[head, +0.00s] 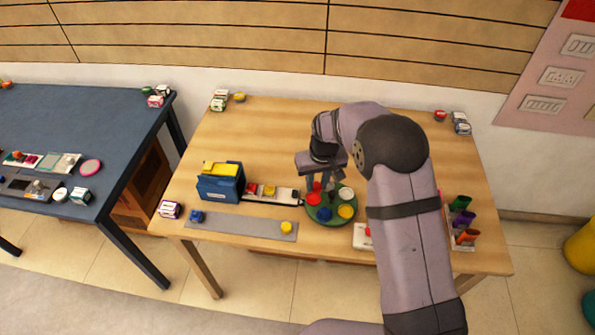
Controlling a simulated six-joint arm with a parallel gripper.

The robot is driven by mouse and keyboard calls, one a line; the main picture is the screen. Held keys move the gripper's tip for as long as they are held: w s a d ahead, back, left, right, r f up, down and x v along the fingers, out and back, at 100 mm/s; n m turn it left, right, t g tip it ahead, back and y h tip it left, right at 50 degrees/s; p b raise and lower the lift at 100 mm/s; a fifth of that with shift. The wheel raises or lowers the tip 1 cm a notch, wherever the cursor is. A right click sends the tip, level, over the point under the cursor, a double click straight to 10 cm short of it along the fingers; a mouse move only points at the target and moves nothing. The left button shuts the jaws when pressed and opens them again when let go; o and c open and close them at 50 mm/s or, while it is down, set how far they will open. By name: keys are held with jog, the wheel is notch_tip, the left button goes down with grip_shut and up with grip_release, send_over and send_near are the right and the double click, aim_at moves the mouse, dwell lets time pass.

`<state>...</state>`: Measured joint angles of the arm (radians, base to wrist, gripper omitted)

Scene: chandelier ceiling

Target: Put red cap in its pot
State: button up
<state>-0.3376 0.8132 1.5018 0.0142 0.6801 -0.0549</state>
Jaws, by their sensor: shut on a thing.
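My gripper (318,183) points down over the left part of a round green tray (331,221) on the wooden table. It is shut on a small red piece (317,186), which looks like the red cap, held just above the tray. A red round pot (313,199) sits on the tray's left side, just below the held piece. Whether the two touch cannot be told from this view. A blue pot (324,215), a yellow pot (346,211) and a white pot (346,194) also stand on the tray. My wrist and fingers hide the tray's back part.
A blue box with a yellow top (220,182) and a strip with small coloured pieces (270,191) lie left of the tray. A grey mat (245,228) lies in front. Coloured cups (462,219) stand at the right. The table's back left is mostly clear.

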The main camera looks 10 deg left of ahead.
aim_at(315, 184)
jog(key=shift+w+a+f+m, duration=0.1)
jog(key=shift+w+a+m, duration=0.1)
jog(key=shift+w, duration=0.15)
jog(key=shift+w+a+f+m, duration=0.1)
jog(key=shift+w+m, duration=0.1)
jog(key=shift+w, duration=0.15)
jog(key=shift+w+a+r+m, duration=0.1)
jog(key=shift+w+m, duration=0.15)
jog(key=shift+m, duration=0.05)
jog(key=shift+f+b, duration=1.65)
jog(key=shift+f, duration=0.8)
jog(key=shift+f+b, duration=0.75)
jog(key=shift+f, duration=0.35)
dwell(0.5)
jog(key=o, duration=1.5)
